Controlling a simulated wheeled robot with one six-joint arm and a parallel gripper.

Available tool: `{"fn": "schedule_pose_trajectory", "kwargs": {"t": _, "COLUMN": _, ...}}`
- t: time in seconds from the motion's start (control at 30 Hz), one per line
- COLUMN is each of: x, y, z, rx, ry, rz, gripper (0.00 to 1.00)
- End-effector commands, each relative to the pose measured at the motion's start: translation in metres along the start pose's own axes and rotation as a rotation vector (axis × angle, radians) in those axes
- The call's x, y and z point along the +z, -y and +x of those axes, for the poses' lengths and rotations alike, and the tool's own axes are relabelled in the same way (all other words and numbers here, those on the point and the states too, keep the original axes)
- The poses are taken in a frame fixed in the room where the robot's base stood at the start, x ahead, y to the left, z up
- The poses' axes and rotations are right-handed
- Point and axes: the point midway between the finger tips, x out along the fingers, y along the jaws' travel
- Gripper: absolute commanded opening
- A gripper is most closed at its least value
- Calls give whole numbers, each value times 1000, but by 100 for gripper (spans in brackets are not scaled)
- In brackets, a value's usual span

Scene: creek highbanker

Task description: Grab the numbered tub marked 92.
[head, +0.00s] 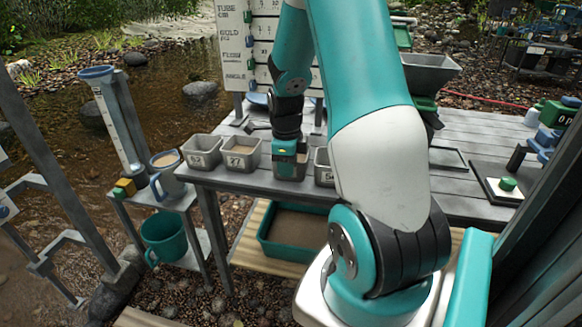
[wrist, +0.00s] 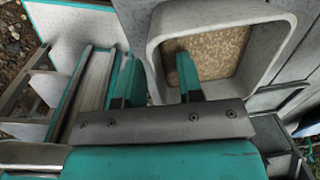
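Small grey square tubs with number labels stand in a row on the grey bench. The leftmost tub (head: 202,151) and the one beside it (head: 241,154) have digits too small to read surely. A third tub (head: 290,165) is under my gripper (head: 288,147), its number hidden. A fourth tub (head: 324,168) is partly behind my arm, its label starting with what looks like 5. In the wrist view my gripper (wrist: 157,82) has its fingers apart across one wall of a tub (wrist: 284,35) holding tan grit. One finger is inside the opening, the other outside.
The bench (head: 460,205) carries a hopper (head: 428,72) behind my arm and a green button box (head: 507,186) at right. A teal tray (head: 268,245) sits below the bench.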

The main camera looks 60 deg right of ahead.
Motion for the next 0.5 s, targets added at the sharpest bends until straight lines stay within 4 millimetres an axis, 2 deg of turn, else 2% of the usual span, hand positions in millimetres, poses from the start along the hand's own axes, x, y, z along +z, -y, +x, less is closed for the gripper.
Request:
{"fn": "schedule_pose_trajectory", "kwargs": {"t": 0.03, "x": 0, "y": -1, "z": 9, "rx": 3, "ry": -1, "rz": -1, "gripper": 34}}
{"fn": "schedule_pose_trajectory", "kwargs": {"t": 0.13, "x": 0, "y": -1, "z": 17, "rx": 1, "ry": 0, "rz": -1, "gripper": 34}}
{"fn": "schedule_pose_trajectory", "kwargs": {"t": 0.5, "x": 0, "y": 0, "z": 18, "rx": 0, "ry": 1, "rz": -1, "gripper": 34}}
